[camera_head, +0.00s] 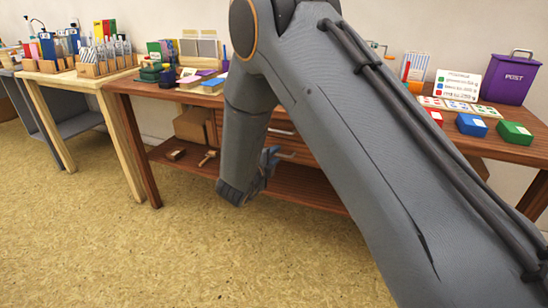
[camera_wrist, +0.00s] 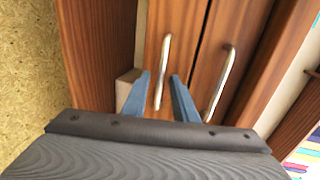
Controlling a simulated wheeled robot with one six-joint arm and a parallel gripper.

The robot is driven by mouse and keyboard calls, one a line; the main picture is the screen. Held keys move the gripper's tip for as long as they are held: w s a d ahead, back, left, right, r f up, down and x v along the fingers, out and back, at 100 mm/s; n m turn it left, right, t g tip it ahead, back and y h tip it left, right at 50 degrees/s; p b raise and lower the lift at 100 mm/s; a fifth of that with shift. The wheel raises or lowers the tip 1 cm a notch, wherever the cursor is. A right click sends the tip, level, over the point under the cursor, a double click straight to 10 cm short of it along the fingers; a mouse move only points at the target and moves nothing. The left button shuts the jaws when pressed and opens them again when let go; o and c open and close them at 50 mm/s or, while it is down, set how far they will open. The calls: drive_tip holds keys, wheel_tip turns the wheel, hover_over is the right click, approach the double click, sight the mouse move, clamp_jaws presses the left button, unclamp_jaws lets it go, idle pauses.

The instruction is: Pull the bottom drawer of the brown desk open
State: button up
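The brown desk (camera_head: 130,87) stands in the middle of the head view, partly hidden behind my arm. Two wooden drawers sit under its top. In the wrist view, turned on its side, the bottom drawer (camera_wrist: 180,30) is the left panel, with a silver bar handle (camera_wrist: 164,58). The upper drawer (camera_wrist: 231,30) is to its right with its own handle (camera_wrist: 221,82). Both fronts look closed. My gripper (camera_wrist: 160,74) is open, its blue fingers on either side of the bottom handle in the picture. Contact is not clear. My gripper also shows in the head view (camera_head: 270,158).
A lower shelf (camera_head: 300,187) runs under the drawers, with small wooden items and a cardboard box (camera_head: 193,128). The desktop holds inkpads, cards and a purple post box (camera_head: 510,78). A lighter table (camera_head: 60,77) stands left. The floor in front is clear.

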drive_tip(key=shift+c, duration=0.5)
clamp_jaws()
idle(0.8)
